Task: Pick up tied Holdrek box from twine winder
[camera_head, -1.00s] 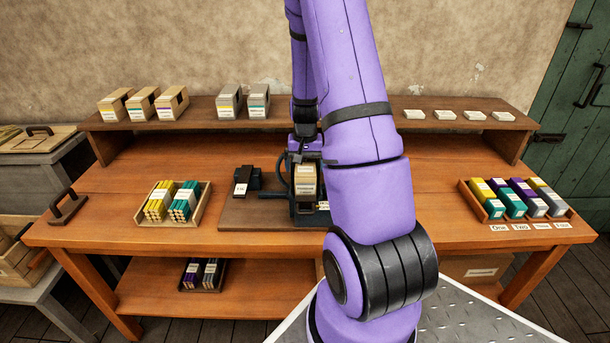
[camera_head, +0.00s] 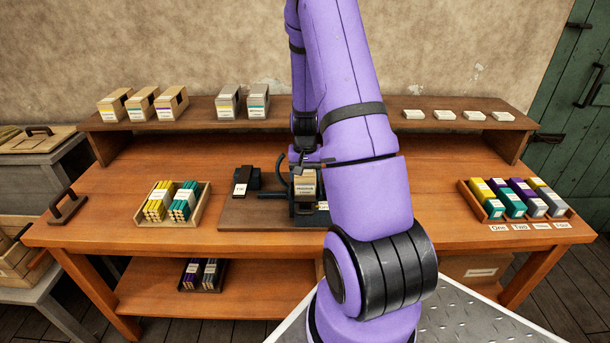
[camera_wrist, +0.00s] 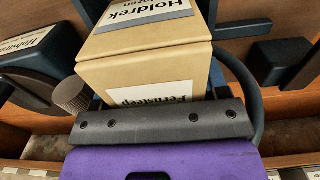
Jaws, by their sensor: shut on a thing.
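The tan Holdrek box (camera_head: 305,187) is at the twine winder (camera_head: 278,212), in the middle of the bench. In the wrist view the box (camera_wrist: 145,58) fills the upper middle, with a white Holdrek label on one face and another label partly covered below. My gripper (camera_wrist: 158,122) is shut on the box; its dark padded bar crosses the box's near edge. In the head view my gripper (camera_head: 314,162) is at the top of the box, partly hidden by my arm. I cannot make out the twine, nor whether the box is clear of the winder.
Boxes (camera_head: 170,102) stand on the raised back shelf. A tray of yellow and teal bundles (camera_head: 172,203) is left of the winder, and a tray of coloured packs (camera_head: 515,198) is at the right. Dark winder parts (camera_wrist: 280,62) flank the box closely. Bare bench lies between trays and winder.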

